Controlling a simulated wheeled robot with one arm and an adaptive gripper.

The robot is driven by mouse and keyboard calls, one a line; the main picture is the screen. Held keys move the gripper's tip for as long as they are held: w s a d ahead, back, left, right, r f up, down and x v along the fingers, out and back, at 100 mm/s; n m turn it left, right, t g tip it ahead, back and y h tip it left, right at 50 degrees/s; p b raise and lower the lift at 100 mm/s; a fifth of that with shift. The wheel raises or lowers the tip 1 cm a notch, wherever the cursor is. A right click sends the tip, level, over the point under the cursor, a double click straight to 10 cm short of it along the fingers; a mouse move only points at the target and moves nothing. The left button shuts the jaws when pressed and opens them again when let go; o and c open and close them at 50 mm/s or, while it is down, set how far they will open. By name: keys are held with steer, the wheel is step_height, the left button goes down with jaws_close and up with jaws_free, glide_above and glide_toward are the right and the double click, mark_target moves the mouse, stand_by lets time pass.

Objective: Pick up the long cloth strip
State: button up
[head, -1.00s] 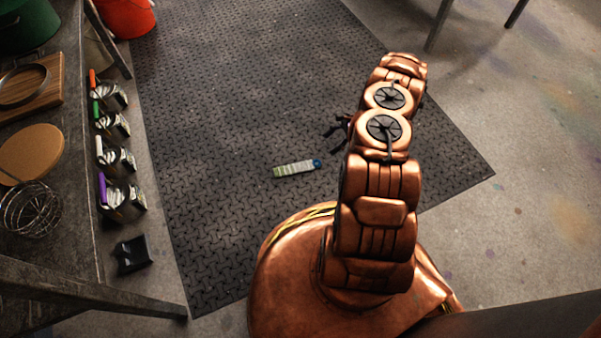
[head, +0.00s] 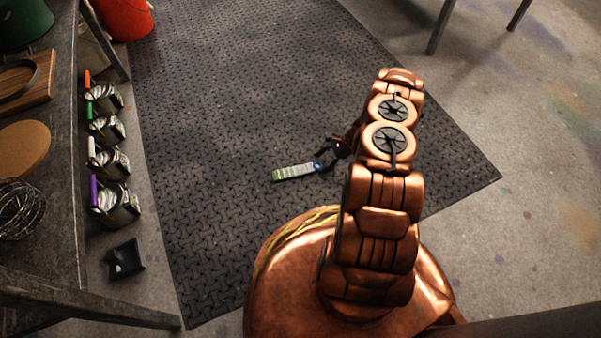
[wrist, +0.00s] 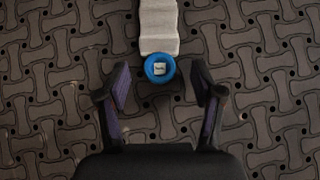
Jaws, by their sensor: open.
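The long cloth strip (head: 295,172) lies flat on the dark rubber mat, pale with a greenish left end and a blue round piece at its right end. In the wrist view the pale strip (wrist: 159,28) runs up out of the picture, and its blue ring end (wrist: 160,69) has a small light label in the middle. My gripper (head: 326,157) is beside the strip's blue end in the head view, partly hidden by my arm. In the wrist view my gripper (wrist: 160,92) is open and empty, its two fingers apart on either side just below the blue ring.
The patterned rubber mat (head: 230,90) is mostly clear around the strip. On the left stand a shelf (head: 60,215), several tins with coloured tags (head: 112,165), a black holder (head: 126,260) and a red bucket (head: 125,18). Table legs (head: 440,28) stand at top right.

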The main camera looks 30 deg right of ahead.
steer(key=shift+a+f, duration=0.35)
steer(key=shift+c, duration=0.3)
steer(key=shift+w, duration=0.1)
steer(key=c, duration=1.1)
steer(key=shift+r+p, duration=0.4)
steer(key=shift+r, duration=0.2)
steer(key=shift+c, duration=0.2)
steer(key=r, duration=0.1)
steer(key=r+p, duration=0.2)
steer(key=shift+s+a, duration=0.15)
steer(key=shift+s, duration=0.1)
steer(key=s+a+p, duration=0.1)
steer(key=s+a, duration=0.1)
steer(key=s, duration=0.2)
steer(key=s+a+p, duration=0.2)
steer(key=s+a, duration=0.1)
steer(key=s, duration=0.1)
steer(key=s+a+r+p, duration=0.1)
steer(key=s+a, duration=0.2)
steer(key=s, duration=0.2)
steer(key=shift+a+p, duration=0.25)
steer(key=shift+p, duration=0.05)
steer(key=shift+w, duration=0.1)
